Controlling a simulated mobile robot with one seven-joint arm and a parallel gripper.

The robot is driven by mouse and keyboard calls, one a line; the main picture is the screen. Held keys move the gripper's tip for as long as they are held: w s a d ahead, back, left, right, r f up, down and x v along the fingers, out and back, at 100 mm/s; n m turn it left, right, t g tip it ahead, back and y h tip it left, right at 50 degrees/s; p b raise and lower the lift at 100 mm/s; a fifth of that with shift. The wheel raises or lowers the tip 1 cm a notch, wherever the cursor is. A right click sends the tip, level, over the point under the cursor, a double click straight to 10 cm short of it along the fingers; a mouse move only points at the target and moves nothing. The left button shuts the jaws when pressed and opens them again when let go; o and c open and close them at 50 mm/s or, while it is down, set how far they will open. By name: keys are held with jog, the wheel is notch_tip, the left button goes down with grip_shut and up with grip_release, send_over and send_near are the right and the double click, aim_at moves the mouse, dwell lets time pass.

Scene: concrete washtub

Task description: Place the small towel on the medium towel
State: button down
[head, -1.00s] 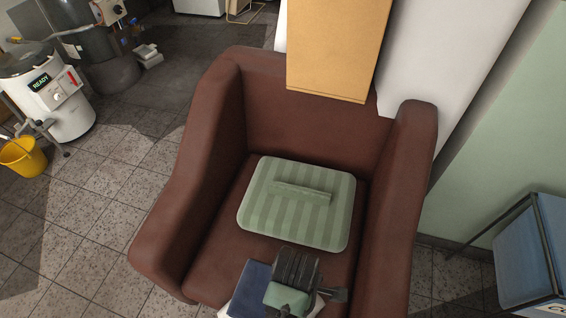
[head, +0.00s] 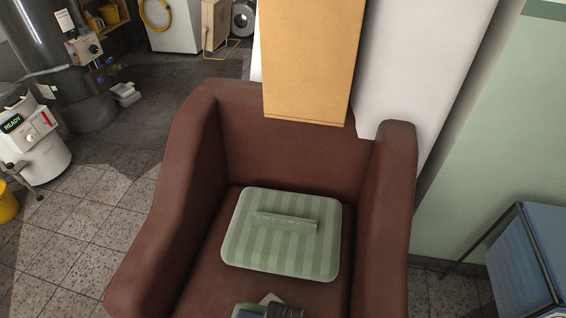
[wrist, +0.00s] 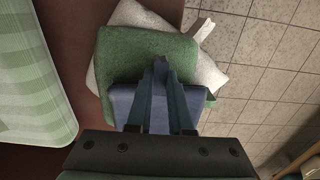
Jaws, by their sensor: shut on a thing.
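A blue folded towel (wrist: 122,100), which I take for the small one, shows around and behind my fingers in the wrist view. A green towel (wrist: 135,52) shows beneath and beyond it, which I take for the medium one. My gripper (wrist: 160,66) is shut with its fingers close together, on the blue towel as far as I can tell; the pinch itself is hidden. Whether the blue towel touches the green one I cannot tell.
A white towel (wrist: 208,76) lies under the green one. Armrests rise on both sides. Tiled floor (wrist: 265,70) is open at the right.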

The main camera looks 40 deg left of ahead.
jog(key=c, duration=0.8)
grip_release()
jog(key=shift+r, duration=0.1)
notch_tip(320, 180, up, 12)
jog(key=p, duration=0.4)
